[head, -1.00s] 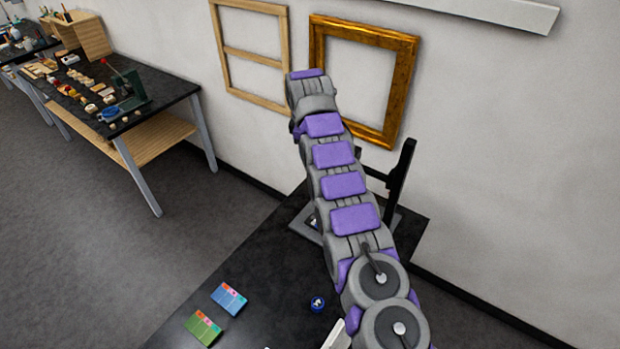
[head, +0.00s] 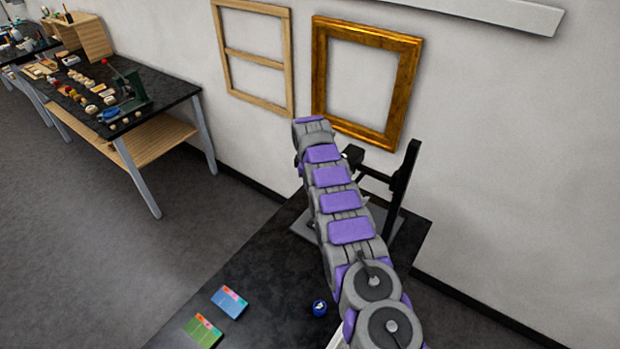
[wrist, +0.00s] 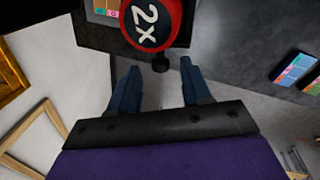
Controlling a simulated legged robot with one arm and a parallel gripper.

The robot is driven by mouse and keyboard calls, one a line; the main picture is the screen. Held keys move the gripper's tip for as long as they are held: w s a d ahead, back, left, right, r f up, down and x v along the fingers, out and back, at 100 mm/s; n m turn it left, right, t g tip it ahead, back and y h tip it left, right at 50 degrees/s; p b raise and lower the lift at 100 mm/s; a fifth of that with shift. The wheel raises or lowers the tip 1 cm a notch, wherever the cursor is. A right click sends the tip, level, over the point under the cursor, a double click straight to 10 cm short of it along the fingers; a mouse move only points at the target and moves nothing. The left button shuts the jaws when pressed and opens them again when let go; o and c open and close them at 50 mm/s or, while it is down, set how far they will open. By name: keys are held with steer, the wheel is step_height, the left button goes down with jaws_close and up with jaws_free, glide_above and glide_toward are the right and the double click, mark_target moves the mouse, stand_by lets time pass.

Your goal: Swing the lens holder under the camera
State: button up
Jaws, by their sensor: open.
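The lens holder (wrist: 150,20), a round disc with a red rim and a "2x" mark, shows at the top of the wrist view. A small dark knob (wrist: 160,63) sticks out from its rim toward my gripper (wrist: 158,82). My gripper is open, its two blue fingers apart on either side of the knob's line, with the knob just beyond or near the fingertips; contact cannot be told. In the head view the black camera stand (head: 403,190) rises behind my arm, with a dark camera head (head: 353,155) on its arm. The lens holder and fingers are hidden there.
The black table (head: 265,265) carries a blue card (head: 230,301), a green card (head: 203,331) and a small blue round object (head: 319,308). A gilt frame (head: 405,85) and a wooden frame (head: 285,60) are on the wall behind.

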steer(key=shift+f, duration=0.45)
steer(key=shift+d, duration=0.45)
steer(key=c, duration=0.3)
steer(key=shift+a+r, duration=0.1)
steer(key=shift+a, duration=0.15)
jaws_close()
